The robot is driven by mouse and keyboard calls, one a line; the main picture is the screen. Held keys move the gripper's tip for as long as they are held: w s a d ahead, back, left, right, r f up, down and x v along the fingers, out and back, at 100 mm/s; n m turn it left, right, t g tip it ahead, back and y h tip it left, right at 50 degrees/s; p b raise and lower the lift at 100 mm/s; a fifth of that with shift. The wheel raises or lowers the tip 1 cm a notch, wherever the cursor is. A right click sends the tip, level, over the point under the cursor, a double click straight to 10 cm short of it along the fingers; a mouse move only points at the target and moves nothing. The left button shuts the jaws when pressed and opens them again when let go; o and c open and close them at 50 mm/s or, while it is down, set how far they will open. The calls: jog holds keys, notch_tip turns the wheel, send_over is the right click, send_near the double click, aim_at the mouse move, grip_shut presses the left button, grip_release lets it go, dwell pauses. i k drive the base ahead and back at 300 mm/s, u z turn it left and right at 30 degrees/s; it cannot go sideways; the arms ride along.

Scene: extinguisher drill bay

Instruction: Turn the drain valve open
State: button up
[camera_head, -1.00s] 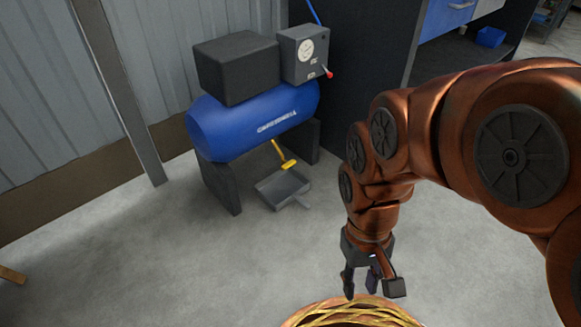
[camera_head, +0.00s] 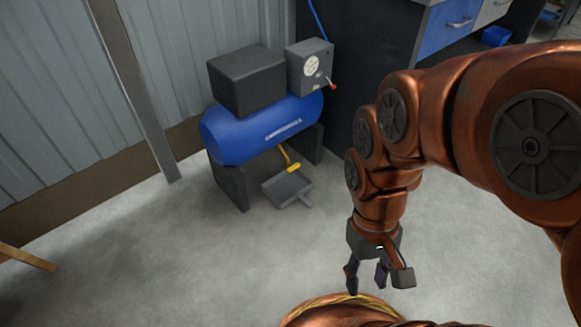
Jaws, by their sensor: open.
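The drain valve's yellow handle (camera_head: 291,163) hangs under the blue compressor tank (camera_head: 262,131) at the middle left. A grey drip pan (camera_head: 287,189) sits on the floor just below it. My gripper (camera_head: 368,284) points down, open and empty, to the right of the pan and nearer to me. It is well apart from the valve and touches nothing that I can see. The valve body behind the handle is too small to make out.
The tank rests on dark supports (camera_head: 231,187) and carries a black box (camera_head: 246,82) and a gauge box (camera_head: 310,66). A dark cabinet side (camera_head: 363,50) stands to the right. The floor (camera_head: 150,250) in front is clear.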

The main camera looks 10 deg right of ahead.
aim_at(292, 167)
jog(key=z, duration=0.05)
jog(key=k, duration=0.4)
jog(key=u, duration=0.65)
jog(key=i, duration=0.8)
jog(key=u, duration=0.4)
